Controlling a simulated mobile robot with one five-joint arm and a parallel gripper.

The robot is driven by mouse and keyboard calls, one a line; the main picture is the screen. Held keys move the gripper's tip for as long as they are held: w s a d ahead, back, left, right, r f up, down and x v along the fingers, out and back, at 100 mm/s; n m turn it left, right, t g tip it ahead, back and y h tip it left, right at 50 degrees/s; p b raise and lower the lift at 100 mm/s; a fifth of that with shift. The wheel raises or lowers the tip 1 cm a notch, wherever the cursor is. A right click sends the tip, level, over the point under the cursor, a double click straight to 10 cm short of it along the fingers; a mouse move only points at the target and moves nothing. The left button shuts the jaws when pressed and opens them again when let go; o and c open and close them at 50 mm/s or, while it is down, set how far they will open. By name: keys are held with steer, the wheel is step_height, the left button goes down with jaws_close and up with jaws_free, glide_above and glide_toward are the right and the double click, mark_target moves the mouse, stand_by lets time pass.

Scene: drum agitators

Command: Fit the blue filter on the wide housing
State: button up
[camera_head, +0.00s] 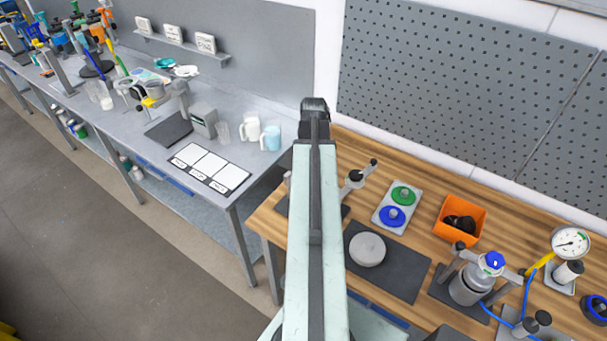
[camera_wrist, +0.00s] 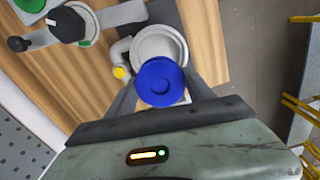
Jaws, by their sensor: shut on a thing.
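In the wrist view, my gripper (camera_wrist: 162,88) is shut on a round blue filter (camera_wrist: 160,76), with a finger at either side. Behind the filter is a wide, round, pale grey housing (camera_wrist: 158,42) with a yellow-tipped side fitting (camera_wrist: 120,72). The filter overlaps the housing's lower edge in this view; I cannot tell whether they touch. In the head view my arm hides the gripper, the held filter and most of that housing's spot.
A smaller housing with a black-knobbed lever (camera_wrist: 68,22) stands beside it. In the head view, a white tray (camera_head: 378,221) holds a green and a blue disc. An orange bin (camera_head: 446,228), a grey mat (camera_head: 406,280) and a canister (camera_head: 470,286) stand to the right.

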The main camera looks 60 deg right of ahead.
steer(key=shift+s+r, duration=0.15)
steer(key=shift+r+p, duration=0.35)
steer(key=shift+p, duration=0.1)
steer(key=shift+r+n+p, duration=0.5)
steer(key=shift+r+p, duration=0.05)
steer(key=shift+p, duration=0.05)
step_height(320, 180, down, 8)
steer(key=b, duration=0.7)
steer(key=shift+r+b, duration=0.2)
steer(key=shift+b, duration=0.1)
steer(key=shift+s+d, duration=0.1)
step_height(320, 180, down, 7)
steer(key=b, duration=0.7)
steer(key=shift+f, duration=0.2)
steer(key=shift+s+b, duration=0.1)
steer(key=shift+b, duration=0.2)
steer(key=shift+f+b, duration=0.5)
steer(key=shift+f, duration=0.05)
